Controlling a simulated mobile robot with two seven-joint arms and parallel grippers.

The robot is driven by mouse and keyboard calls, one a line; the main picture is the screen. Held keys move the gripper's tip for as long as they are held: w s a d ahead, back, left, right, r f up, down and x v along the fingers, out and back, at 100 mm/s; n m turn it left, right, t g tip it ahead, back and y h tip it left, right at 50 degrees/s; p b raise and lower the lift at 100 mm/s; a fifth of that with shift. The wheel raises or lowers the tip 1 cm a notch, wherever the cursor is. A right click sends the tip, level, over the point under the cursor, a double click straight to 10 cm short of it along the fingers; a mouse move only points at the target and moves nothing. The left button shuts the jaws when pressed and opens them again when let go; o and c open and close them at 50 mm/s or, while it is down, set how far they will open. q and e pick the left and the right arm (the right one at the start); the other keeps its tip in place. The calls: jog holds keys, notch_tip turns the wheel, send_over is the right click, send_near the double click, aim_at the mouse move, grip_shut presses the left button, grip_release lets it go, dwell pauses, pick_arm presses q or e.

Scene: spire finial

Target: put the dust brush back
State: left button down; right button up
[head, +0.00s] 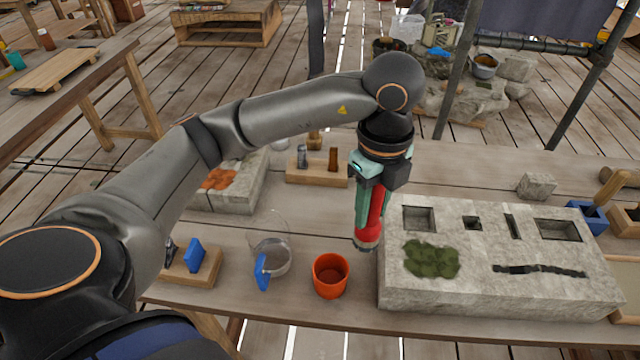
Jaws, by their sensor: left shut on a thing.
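My left gripper (366,212) points down near the middle of the table, left of the stone block. It is shut on a red thing with a greyish lower end, which looks like the dust brush (377,211). The teal fingers hide part of it. Its lower end is above and to the right of an orange cup (330,289), close to the block's left edge. Whether it touches anything there cannot be told. My right gripper is not in view.
The pale stone block (470,295) has several sockets, a green moss patch and a dark crack. A clear container (272,262) with a blue-handled tool stands left of the cup. Wooden tool holders (318,176) stand behind and at left. A small stone (537,186) lies at right.

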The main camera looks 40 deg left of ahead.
pick_arm(q)
jog(key=shift+s+a+f+n, duration=0.15)
jog(key=shift+s+a+n, duration=0.2)
jog(key=shift+a, duration=0.45)
jog(key=w+a+f, duration=0.3)
jog(key=f, duration=0.1)
jog(key=w+a+f, duration=0.3)
jog(key=a+f, duration=0.1)
jog(key=w+a+f, duration=0.2)
jog(key=a+f, duration=0.1)
jog(key=f, duration=0.1)
jog(key=shift+w+a+f+p, duration=0.2)
jog(key=shift+w+f+p, duration=0.15)
jog(key=shift+w+f, duration=0.05)
jog(key=shift+f, duration=0.15)
jog(key=c, duration=0.5)
grip_release()
